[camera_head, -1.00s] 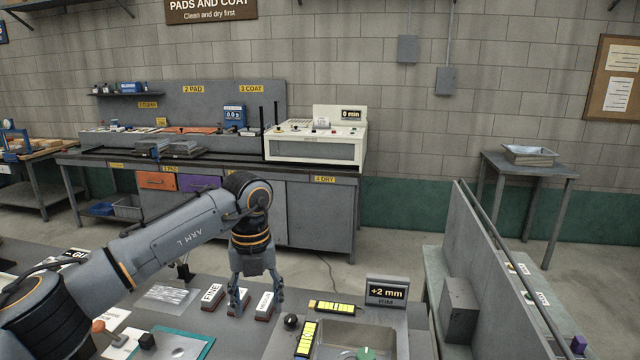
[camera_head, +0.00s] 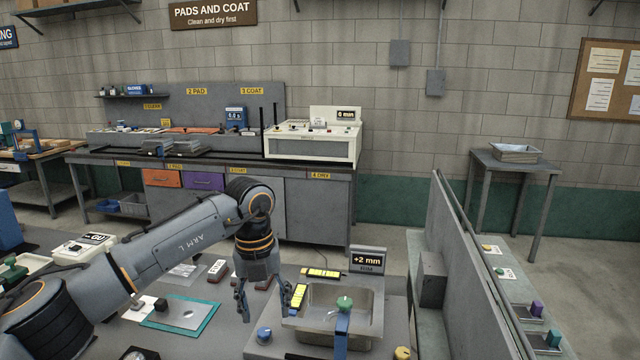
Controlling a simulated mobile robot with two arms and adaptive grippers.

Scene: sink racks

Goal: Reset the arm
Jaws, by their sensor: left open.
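My left arm comes in from the left and bends down at the wrist. My left gripper (camera_head: 267,304) points down with its two fingers apart and nothing between them. It hangs over the grey bench, just left of the sink basin (camera_head: 372,322) in the picture. Two small blocks with white tops and dark red bases lie behind it: one block (camera_head: 218,270) shows clearly, and the other is mostly hidden by the gripper. My right gripper does not show.
A yellow strip (camera_head: 322,273) and a "+2 mm" display (camera_head: 368,260) stand behind the sink. A green-topped blue tool (camera_head: 343,312) is at the basin. A teal mat (camera_head: 207,318) lies left of the gripper. A grey partition (camera_head: 450,255) rises on the right.

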